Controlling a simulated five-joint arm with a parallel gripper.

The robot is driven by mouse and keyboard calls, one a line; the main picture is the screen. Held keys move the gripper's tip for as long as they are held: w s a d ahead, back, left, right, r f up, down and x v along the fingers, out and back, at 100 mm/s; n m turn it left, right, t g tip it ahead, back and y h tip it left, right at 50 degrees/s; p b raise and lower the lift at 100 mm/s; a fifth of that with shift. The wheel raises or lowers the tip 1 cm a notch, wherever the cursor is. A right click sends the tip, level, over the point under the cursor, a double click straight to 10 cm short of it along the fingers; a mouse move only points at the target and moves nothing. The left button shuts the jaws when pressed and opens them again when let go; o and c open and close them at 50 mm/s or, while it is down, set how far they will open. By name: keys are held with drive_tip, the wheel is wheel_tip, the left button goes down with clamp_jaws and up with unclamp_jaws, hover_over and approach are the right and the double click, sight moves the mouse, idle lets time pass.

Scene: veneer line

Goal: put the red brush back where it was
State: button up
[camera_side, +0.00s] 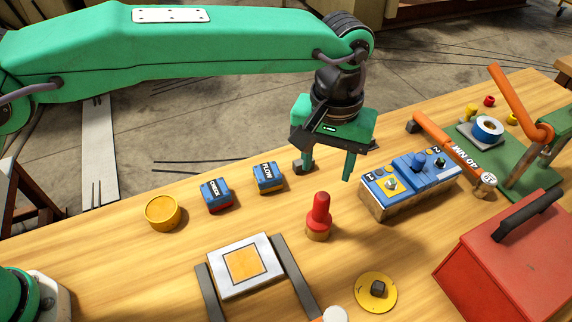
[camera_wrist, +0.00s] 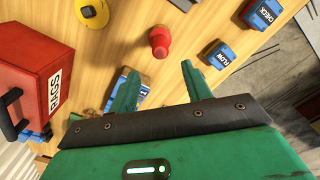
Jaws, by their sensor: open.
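The red brush (camera_side: 319,212) stands upright on the wooden table, near the middle, with its red handle up and a tan part at its foot. In the wrist view the red brush (camera_wrist: 160,40) shows from above, just beyond my fingertips. My gripper (camera_side: 328,173) is open and empty, above the table and behind the brush in the side view. Its two fingers also show in the wrist view (camera_wrist: 157,72), spread apart, with no brush between them. The fingers do not touch the brush.
Blue CHECK (camera_side: 216,195) and FLOW (camera_side: 268,178) blocks and a yellow round pot (camera_side: 163,213) stand left. A blue control box (camera_side: 410,184) stands right. In front are a white framed plate (camera_side: 246,265), a yellow disc (camera_side: 385,303) and a red toolbox (camera_side: 510,265).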

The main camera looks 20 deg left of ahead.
idle(0.4)
drive_tip(key=a+r+t, duration=0.1)
drive_tip(key=a+r, duration=0.3)
drive_tip(key=a, duration=0.5)
drive_tip(key=a+r+t+h, duration=0.1)
drive_tip(key=a+r, duration=0.2)
drive_tip(key=a, duration=0.6)
drive_tip(key=a+r+t, duration=0.1)
drive_tip(key=a+r, duration=0.3)
drive_tip(key=a, duration=0.4)
drive_tip(key=s+a+f+t+y, duration=0.1)
drive_tip(key=s+a+f, duration=0.4)
drive_tip(key=s+a, duration=1.1)
drive_tip(key=shift+s+a+t, duration=0.15)
drive_tip(key=shift+a+t, duration=0.65)
drive_tip(key=shift+a, duration=0.15)
